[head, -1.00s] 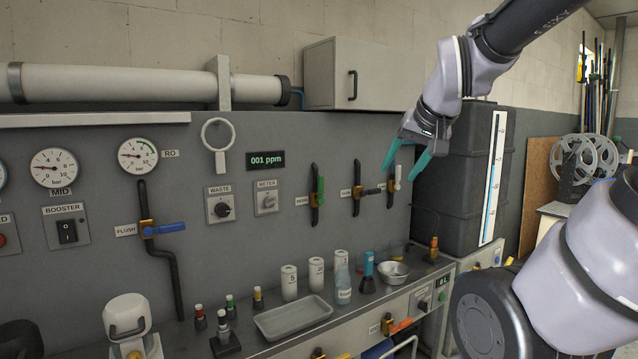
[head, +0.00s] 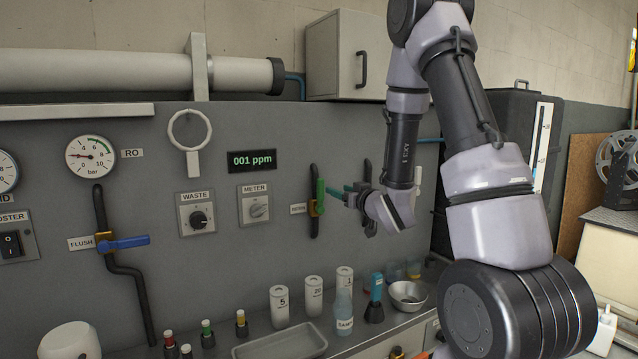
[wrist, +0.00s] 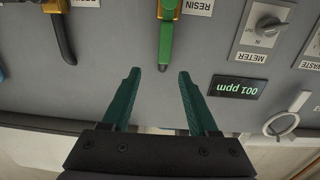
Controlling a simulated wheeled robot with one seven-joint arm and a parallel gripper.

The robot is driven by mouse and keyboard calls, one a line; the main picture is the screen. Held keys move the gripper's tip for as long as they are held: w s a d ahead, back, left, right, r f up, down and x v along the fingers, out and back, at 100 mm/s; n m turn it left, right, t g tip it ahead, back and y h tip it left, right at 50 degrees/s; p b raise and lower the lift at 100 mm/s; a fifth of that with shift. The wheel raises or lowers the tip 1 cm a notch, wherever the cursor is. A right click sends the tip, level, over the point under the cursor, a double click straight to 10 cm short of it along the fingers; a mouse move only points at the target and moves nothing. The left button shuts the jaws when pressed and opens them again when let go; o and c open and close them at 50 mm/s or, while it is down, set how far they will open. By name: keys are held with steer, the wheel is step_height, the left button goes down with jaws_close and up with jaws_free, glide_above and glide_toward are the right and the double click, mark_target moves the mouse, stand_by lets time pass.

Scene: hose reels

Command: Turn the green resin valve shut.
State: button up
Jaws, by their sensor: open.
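The resin valve's green lever (head: 320,190) stands upright along its dark vertical pipe on the grey panel, above a brass body (head: 315,209). In the wrist view, which is upside down, the green lever (wrist: 165,46) hangs from the brass body (wrist: 169,8), beside the RESIN label (wrist: 199,6). My gripper (head: 336,189) is in front of the panel, just right of the lever in the head view. In the wrist view my gripper (wrist: 158,74) is open and empty. Its teal fingertips straddle the lever's line, with the lever's free end just ahead, apparently untouched.
A second valve pipe (head: 367,168) stands right of the lever, partly hidden by my arm. The METER knob (head: 258,209) and ppm display (head: 252,160) are to the left. Bottles, including a sample bottle (head: 344,312), and a tray (head: 280,346) stand on the bench below.

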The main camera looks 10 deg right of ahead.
mark_target(322, 185)
steer(key=shift+y, duration=0.3)
steer(key=x, duration=1.1)
steer(key=shift+a+f, duration=0.3)
jaws_close()
stand_by(0.7)
